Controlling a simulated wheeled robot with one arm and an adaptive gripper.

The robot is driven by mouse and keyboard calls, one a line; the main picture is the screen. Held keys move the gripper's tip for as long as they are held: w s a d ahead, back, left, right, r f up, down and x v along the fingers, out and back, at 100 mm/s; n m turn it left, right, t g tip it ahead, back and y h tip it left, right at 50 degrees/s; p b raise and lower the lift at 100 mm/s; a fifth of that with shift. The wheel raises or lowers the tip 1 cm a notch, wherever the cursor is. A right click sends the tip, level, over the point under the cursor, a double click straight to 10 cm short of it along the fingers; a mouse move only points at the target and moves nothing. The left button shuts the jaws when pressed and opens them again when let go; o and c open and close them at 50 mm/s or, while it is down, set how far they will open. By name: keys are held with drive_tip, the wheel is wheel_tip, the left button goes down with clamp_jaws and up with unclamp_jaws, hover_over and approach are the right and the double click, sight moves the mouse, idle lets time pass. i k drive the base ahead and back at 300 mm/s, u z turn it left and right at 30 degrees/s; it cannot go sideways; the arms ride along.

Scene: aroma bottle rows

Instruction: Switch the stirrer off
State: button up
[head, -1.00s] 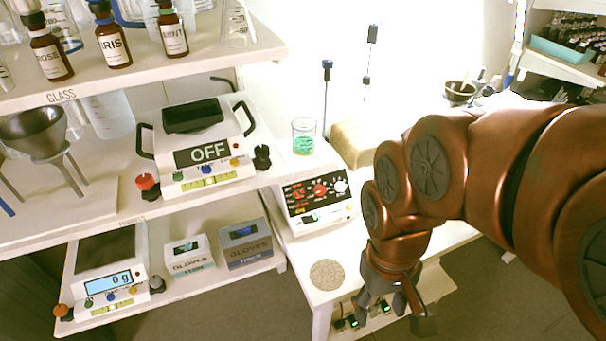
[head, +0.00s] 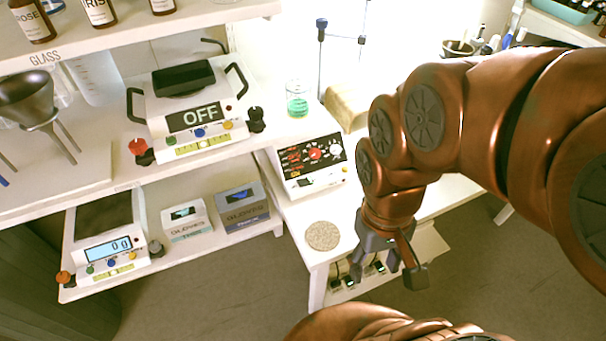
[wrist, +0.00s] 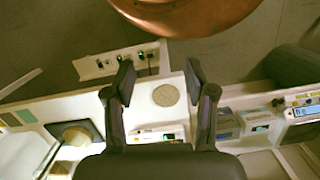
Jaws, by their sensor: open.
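The stirrer (head: 312,163) is a white box with a dark panel, red markings and knobs, standing on the white bench. A glass beaker of green liquid (head: 297,100) stands at its back. Its small display is too small to read. The stirrer also shows, partly hidden, between my fingers in the wrist view (wrist: 158,134). My gripper (head: 388,268) is open and empty at the bench's front edge, right of a round cork mat (head: 323,236). The wrist view shows the spread fingertips (wrist: 160,75) on either side of the mat (wrist: 166,95).
A device reading OFF (head: 197,118) stands on the left shelf. A scale reading 0 g (head: 108,248) and two glove boxes (head: 243,206) are lower. Floor in front is clear.

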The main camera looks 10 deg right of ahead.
sight(308, 181)
drive_tip(key=z, duration=1.3)
drive_tip(key=k, duration=1.25)
drive_tip(key=u, duration=1.7)
drive_tip(key=i, duration=1)
drive_tip(key=z, duration=0.05)
